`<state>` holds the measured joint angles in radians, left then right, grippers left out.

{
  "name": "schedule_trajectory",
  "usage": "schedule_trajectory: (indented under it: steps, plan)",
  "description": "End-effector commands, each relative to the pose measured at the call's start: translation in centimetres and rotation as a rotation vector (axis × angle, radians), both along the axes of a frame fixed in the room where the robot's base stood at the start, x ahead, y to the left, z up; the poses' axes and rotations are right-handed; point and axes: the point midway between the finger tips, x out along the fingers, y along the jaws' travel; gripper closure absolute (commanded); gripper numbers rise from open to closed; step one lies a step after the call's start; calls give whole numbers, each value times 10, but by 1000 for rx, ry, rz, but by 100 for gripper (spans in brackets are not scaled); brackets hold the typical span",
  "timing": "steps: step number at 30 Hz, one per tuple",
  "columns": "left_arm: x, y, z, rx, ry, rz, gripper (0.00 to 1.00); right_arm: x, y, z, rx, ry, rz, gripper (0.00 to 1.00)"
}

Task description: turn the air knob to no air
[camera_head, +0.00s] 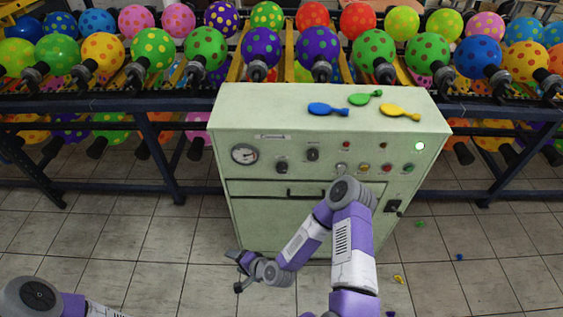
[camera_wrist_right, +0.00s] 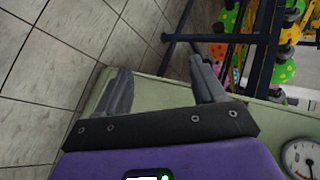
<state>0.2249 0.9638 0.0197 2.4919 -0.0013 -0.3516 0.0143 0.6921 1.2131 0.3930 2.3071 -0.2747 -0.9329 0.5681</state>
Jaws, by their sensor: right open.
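The pale green control cabinet (camera_head: 270,110) stands in the middle of the head view. Its front has two dark knobs, a lower one (camera_head: 282,167) and an upper one (camera_head: 313,155), right of a round pressure gauge (camera_head: 244,153). I cannot tell which knob is the air knob or read its setting. My right gripper (camera_head: 240,271) is low at the cabinet's lower left, well below the knobs. The right wrist view shows this gripper (camera_wrist_right: 161,76) open and empty, with the gauge (camera_wrist_right: 301,159) at the lower right. My left gripper is not in view.
Coloured buttons (camera_head: 387,168) and a drawer handle (camera_head: 306,191) are on the cabinet front. Blue (camera_head: 327,109), green (camera_head: 365,97) and yellow (camera_head: 399,112) flat balloons lie on top. Racks of inflated balloons stand behind. The tiled floor (camera_head: 110,237) at left is clear.

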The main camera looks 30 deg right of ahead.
Motion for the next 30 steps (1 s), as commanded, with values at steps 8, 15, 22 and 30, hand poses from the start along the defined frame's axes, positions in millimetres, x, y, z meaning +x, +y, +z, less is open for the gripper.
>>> schedule_trajectory:
  steps: [8, 15, 22, 30]
  plan:
    - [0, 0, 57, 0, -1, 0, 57, 85, -152, 127, 557, -428, -860, 31]
    - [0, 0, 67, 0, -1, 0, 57, 81, -225, 161, 738, -630, -1113, 31]
    - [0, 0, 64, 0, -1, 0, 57, 108, -241, 161, 744, -641, -1120, 31]
    - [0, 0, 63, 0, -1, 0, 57, 140, -257, 161, 744, -638, -1118, 31]
